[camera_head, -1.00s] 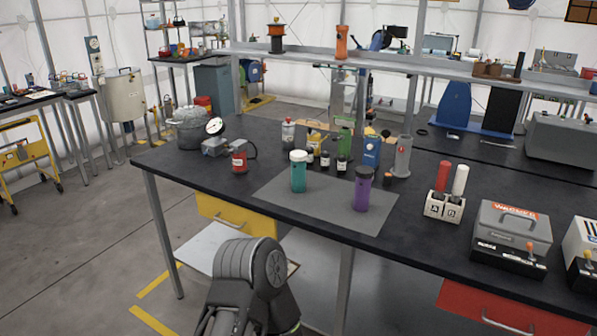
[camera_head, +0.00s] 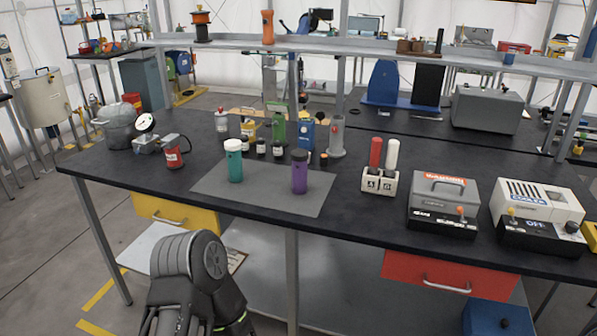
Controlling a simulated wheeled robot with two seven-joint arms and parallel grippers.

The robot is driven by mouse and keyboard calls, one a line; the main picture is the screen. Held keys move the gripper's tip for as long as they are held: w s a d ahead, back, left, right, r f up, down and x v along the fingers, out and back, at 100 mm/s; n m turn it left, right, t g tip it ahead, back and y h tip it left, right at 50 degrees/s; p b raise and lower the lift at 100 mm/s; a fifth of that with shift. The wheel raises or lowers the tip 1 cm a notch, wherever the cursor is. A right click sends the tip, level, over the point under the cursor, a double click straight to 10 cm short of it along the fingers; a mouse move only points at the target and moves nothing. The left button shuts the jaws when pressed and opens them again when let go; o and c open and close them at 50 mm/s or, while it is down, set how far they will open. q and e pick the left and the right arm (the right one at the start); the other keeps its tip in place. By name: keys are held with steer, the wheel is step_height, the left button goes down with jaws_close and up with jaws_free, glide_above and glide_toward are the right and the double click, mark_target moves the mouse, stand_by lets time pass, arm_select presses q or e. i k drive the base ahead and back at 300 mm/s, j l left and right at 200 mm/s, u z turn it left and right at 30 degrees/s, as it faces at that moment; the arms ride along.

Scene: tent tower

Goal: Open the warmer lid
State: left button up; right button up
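The warmer (camera_head: 442,204) is a grey box with a red label on top, on the right part of the black workbench. Its lid (camera_head: 443,187) is shut and has a dark handle on it. An orange-tipped lever (camera_head: 460,212) stands on its black front panel. One dark arm of mine shows at the bottom left, below the bench edge and well left of the warmer. Its fingertips cannot be seen. My other arm is out of view.
A white cooler box (camera_head: 539,212) stands right of the warmer. A white A/B holder (camera_head: 379,181) with a red and a white stick is to its left. A teal bottle (camera_head: 234,164) and a purple bottle (camera_head: 299,176) stand on a grey mat (camera_head: 262,201). A red drawer (camera_head: 448,275) is below.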

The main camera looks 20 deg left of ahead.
mark_target(442, 187)
steer(key=i+j, duration=0.15)
steer(key=j, duration=0.15)
steer(key=i+j, duration=0.1)
steer(key=j, duration=0.25)
steer(key=z, duration=1.85)
